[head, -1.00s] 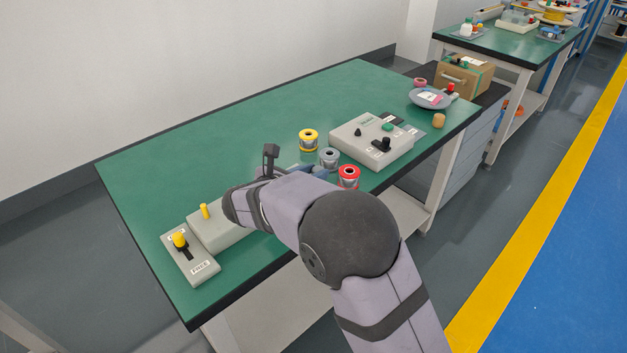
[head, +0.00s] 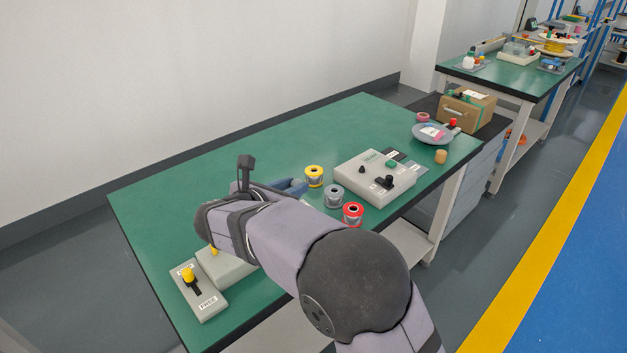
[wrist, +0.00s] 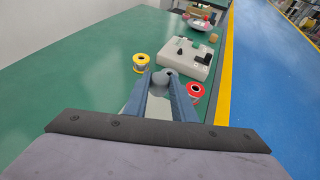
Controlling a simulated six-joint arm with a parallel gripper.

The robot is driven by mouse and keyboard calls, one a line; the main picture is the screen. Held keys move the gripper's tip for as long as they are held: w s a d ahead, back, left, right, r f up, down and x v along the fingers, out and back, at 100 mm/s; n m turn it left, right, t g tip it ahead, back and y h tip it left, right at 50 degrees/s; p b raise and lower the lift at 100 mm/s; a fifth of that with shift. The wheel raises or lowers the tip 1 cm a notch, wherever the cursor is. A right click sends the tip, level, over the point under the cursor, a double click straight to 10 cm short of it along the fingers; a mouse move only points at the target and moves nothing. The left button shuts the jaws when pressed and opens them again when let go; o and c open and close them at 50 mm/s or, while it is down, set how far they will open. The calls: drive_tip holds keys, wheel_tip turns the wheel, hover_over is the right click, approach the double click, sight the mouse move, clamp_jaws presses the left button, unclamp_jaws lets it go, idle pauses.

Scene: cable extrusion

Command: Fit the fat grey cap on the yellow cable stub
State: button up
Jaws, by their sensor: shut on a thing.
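My gripper (wrist: 166,84) is shut on the fat grey cap (wrist: 160,80), which shows between the tips of its blue fingers in the wrist view. In the head view my gripper (head: 294,186) is over the table, left of the wire spools, and the cap cannot be made out there. The yellow cable stub (head: 213,251) stands up from a pale grey block (head: 228,268) at the near left of the table, partly hidden by my arm. The gripper is apart from the stub, to its right and farther back.
A yellow spool (head: 314,176), a grey spool (head: 333,197) and a red spool (head: 352,214) stand right of the gripper. A switch box (head: 375,174) lies beyond them. A yellow-knobbed lever (head: 188,274) on a plate marked FREE is left of the block.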

drive_tip(key=s+a+n+t+y+p, duration=0.1)
drive_tip(key=s+a+n+y+p, duration=0.3)
drive_tip(key=s+a+p, duration=0.7)
drive_tip(key=s+a+y, duration=0.1)
drive_tip(key=s+a, duration=0.1)
drive_tip(key=a, duration=0.4)
drive_tip(key=shift+r+n, duration=0.2)
drive_tip(key=shift+n, duration=0.2)
drive_tip(key=shift+d, duration=0.1)
drive_tip(key=shift+f+b, duration=0.3)
drive_tip(key=shift+f+b, duration=2.45)
drive_tip(key=shift+f, duration=0.75)
drive_tip(key=shift+f, duration=0.15)
